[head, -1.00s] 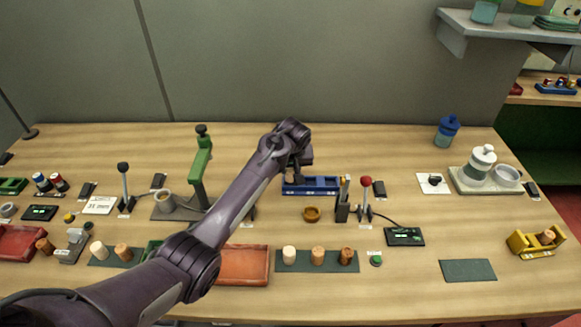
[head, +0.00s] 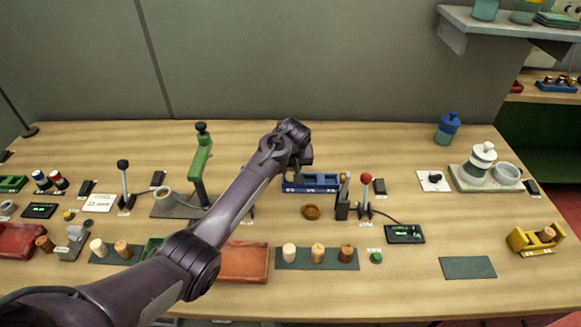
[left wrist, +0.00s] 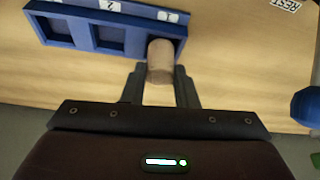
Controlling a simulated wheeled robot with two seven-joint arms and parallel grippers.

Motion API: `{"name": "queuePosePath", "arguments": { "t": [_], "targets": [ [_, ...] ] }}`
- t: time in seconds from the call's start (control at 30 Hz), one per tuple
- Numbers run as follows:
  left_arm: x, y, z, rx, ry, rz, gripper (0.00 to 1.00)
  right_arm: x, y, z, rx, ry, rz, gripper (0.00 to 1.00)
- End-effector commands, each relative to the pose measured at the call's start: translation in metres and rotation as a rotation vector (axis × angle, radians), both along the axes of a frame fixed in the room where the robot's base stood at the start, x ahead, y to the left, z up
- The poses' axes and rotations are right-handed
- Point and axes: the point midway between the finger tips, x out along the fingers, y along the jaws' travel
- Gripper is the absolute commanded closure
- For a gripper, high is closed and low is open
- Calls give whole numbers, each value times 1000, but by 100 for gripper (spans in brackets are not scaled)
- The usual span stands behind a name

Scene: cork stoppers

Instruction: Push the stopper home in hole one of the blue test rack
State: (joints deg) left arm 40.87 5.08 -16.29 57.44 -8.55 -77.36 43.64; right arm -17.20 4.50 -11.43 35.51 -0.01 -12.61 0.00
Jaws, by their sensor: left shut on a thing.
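The blue test rack (head: 325,183) lies at the middle back of the table, partly hidden by my left arm in the head view. In the left wrist view the rack (left wrist: 60,32) shows square holes with labels 1 and 2. My left gripper (left wrist: 160,80) is shut on a pale cork stopper (left wrist: 160,58). The stopper's far end is at the hole by label 1; I cannot tell how deep it sits, and that hole is mostly hidden. In the head view my left gripper (head: 298,172) is at the rack's left part. My right gripper is not in view.
A small brown ring dish (head: 311,212) and a red-knobbed lever (head: 366,190) stand in front and to the right of the rack. A dark mat (head: 285,264) with 3 stoppers and a red tray (head: 243,262) lie nearer.

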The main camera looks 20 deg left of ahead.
Motion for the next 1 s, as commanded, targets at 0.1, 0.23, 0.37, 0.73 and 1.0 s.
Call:
{"name": "queuePosePath", "arguments": {
  "t": [0.1, 0.23, 0.37, 0.73, 1.0],
  "targets": [
    [0, 0, 0, 0, 0, 0, 94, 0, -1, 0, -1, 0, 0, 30],
    [0, 0, -2, 0, 0, 0, 94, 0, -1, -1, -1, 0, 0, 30],
    [0, 0, -4, 0, 0, 0, 94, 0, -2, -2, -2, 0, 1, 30],
    [0, 0, -9, 0, 0, 0, 94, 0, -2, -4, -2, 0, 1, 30],
    [0, 0, -13, 0, 0, 0, 94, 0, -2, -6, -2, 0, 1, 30]
  ]
}}
